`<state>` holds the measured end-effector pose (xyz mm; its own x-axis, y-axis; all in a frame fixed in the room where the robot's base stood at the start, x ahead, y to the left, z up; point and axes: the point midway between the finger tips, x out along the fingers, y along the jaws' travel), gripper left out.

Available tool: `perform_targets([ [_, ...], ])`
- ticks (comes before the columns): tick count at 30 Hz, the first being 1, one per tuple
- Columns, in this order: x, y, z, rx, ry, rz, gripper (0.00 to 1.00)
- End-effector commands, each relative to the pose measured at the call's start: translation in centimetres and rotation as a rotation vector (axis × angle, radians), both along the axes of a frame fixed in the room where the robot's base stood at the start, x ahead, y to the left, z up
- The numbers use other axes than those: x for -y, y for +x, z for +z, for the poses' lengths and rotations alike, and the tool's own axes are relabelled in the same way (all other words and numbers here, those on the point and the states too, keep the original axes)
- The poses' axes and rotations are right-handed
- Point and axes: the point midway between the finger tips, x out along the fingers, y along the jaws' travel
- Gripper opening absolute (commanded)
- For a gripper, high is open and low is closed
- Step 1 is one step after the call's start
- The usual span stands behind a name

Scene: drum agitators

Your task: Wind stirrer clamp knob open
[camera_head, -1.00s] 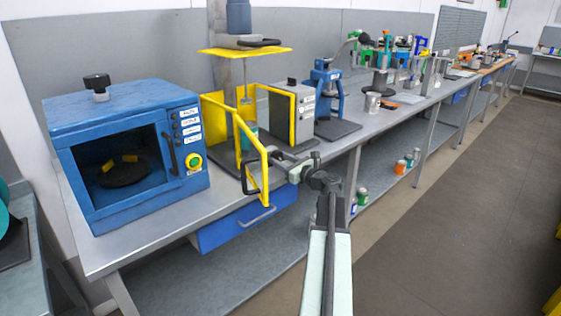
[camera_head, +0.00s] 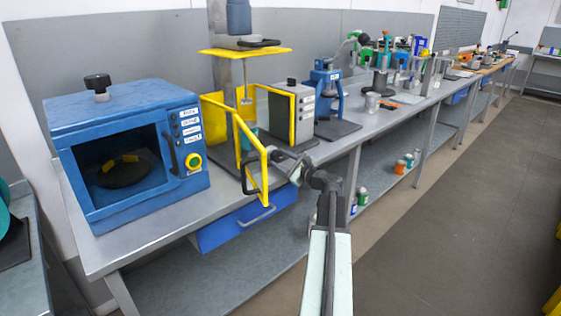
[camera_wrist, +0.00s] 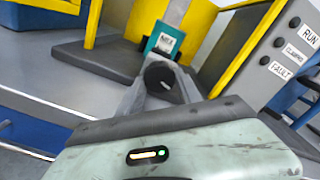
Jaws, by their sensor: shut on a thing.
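The stirrer stands near the left end of the bench, with a grey column, a blue motor (camera_head: 238,16) on top and a yellow plate (camera_head: 228,52). A black bar (camera_head: 260,43) lies over this plate. An open yellow guard frame (camera_head: 265,172) with a black handle (camera_head: 247,178) sticks out at the front. My gripper (camera_wrist: 160,88) is shut on a dark round piece (camera_wrist: 158,73) between its two grey fingers. I cannot tell for sure whether this is the clamp knob. Behind it in the wrist view stands a teal labelled vessel (camera_wrist: 166,38). In the head view my wrist is beside the guard.
A blue oven-like box (camera_head: 130,100) stands left of the stirrer. A grey control box (camera_head: 297,110) and a blue press (camera_head: 329,95) are on the right. A blue drawer (camera_head: 240,222) hangs under the bench. The floor on the right is clear.

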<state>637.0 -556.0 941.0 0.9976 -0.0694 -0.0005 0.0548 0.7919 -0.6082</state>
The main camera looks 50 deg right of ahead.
Motion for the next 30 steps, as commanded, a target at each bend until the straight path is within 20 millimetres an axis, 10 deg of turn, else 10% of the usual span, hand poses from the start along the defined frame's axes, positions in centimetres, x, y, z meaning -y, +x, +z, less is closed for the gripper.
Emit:
perform_targets([
  [25,0.04,0.13,0.22,-0.005,-0.141,0.000,0.01],
  [26,0.04,0.13,0.22,-0.005,-0.141,0.000,0.47],
  [30,0.07,0.08,0.16,-0.006,-0.142,0.000,0.64],
])
